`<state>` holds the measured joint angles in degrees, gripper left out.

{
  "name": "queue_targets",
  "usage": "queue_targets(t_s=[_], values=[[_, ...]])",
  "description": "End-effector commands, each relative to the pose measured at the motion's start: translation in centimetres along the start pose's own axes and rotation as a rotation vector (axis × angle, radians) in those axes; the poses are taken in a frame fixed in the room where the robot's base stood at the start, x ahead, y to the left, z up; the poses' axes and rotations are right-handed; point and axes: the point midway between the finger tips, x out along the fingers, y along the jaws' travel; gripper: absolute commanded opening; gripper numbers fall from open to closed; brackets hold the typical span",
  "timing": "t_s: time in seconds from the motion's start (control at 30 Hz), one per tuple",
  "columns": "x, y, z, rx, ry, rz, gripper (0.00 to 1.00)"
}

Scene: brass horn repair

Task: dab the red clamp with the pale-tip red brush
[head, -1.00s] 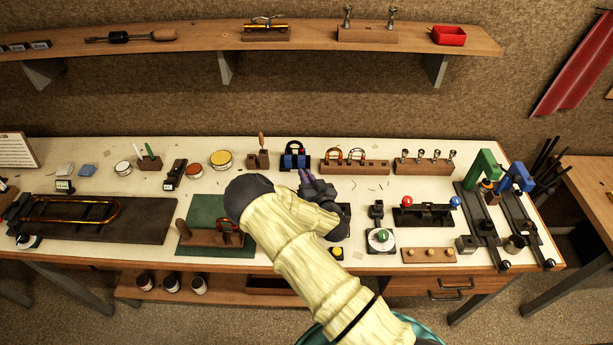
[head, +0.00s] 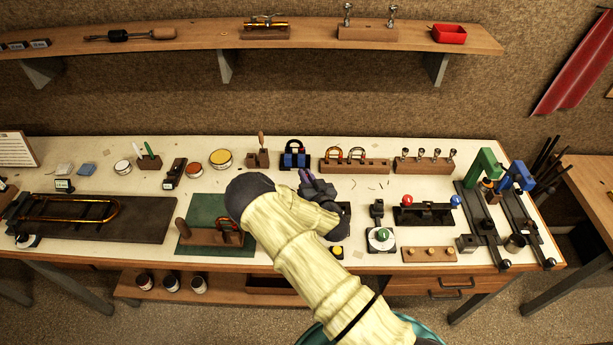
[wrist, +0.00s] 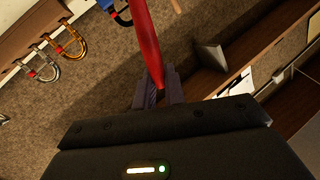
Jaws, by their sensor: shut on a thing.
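My gripper (wrist: 159,88) is shut on a long red handle (wrist: 146,38), which I take to be the red brush. The handle runs up out of the top of the wrist view, so its pale tip is not seen. In the head view my gripper (head: 309,180) is over the middle of the bench, behind my forearm, and the brush cannot be made out. I cannot say for sure which thing is the red clamp. A dark fixture with a red ball knob (head: 407,201) stands to the right of my gripper, apart from it.
A green press (head: 484,168) and a blue press (head: 517,178) stand at the right. A dial block (head: 381,239) sits near the front edge.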

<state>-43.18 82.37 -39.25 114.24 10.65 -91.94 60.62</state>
Motion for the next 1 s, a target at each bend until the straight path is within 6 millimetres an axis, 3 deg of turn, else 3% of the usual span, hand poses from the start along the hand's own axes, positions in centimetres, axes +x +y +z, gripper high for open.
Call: queue_targets(t_s=[1.0], values=[[0.03, 0.21, 0.62, 0.002, 0.0, 0.0, 0.0]])
